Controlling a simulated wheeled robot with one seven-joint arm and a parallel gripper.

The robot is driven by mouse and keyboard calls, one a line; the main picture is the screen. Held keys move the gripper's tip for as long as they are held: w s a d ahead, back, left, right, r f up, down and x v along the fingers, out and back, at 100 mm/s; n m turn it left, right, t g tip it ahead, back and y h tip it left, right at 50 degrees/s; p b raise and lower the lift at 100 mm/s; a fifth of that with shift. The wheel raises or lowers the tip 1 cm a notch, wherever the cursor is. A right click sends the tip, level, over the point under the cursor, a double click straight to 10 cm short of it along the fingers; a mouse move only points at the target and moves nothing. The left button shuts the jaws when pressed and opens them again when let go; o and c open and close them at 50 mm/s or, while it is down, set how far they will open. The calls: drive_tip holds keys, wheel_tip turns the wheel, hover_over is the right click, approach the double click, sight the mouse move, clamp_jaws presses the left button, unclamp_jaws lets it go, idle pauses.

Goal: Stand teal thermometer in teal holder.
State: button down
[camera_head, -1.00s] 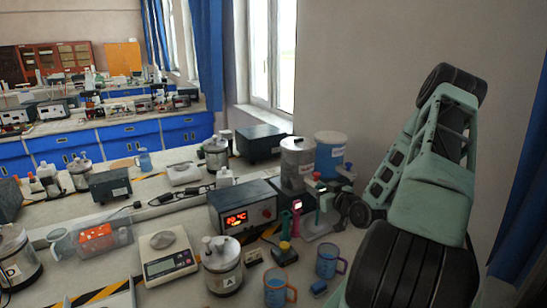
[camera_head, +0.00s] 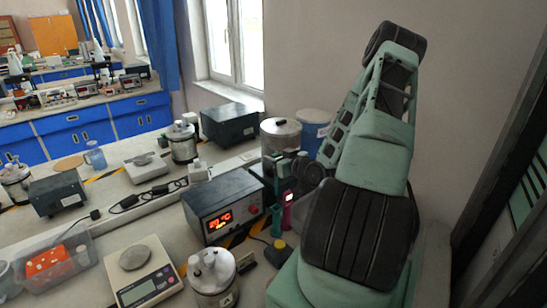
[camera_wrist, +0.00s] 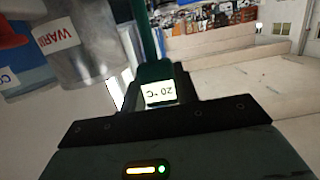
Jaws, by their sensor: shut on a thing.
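In the wrist view the teal thermometer (camera_wrist: 155,82), with a lit display reading 20 °C, is between the fingers of my gripper (camera_wrist: 152,100), which is shut on it. In the head view my gripper (camera_head: 300,172) is over the bench behind the red-digit instrument's right end, partly hidden by my own arm. A narrow upright teal piece (camera_head: 276,220), seemingly the teal holder, stands right of that instrument, beside a pink upright device (camera_head: 287,214) with a lit display. I cannot tell the gap between thermometer and holder; the thermometer's lower end is hidden.
The dark instrument with red digits (camera_head: 225,208) stands close left. A yellow-topped object (camera_head: 279,244), a metal canister (camera_head: 213,280) and a balance (camera_head: 143,278) are in front. A lidded metal container (camera_head: 280,138) and a blue one (camera_head: 314,133) stand behind.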

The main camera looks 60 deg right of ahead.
wheel_tip(320, 180, down, 13)
drive_tip(key=b, duration=1)
drive_tip(key=shift+b, duration=0.3)
drive_tip(key=shift+f, duration=0.1)
idle(0.4)
drive_tip(key=c, duration=1)
unclamp_jaws()
drive_tip(key=shift+s, duration=0.1)
drive_tip(key=v, duration=1.7)
drive_tip(key=shift+p, duration=0.45)
drive_tip(key=shift+s, duration=0.1)
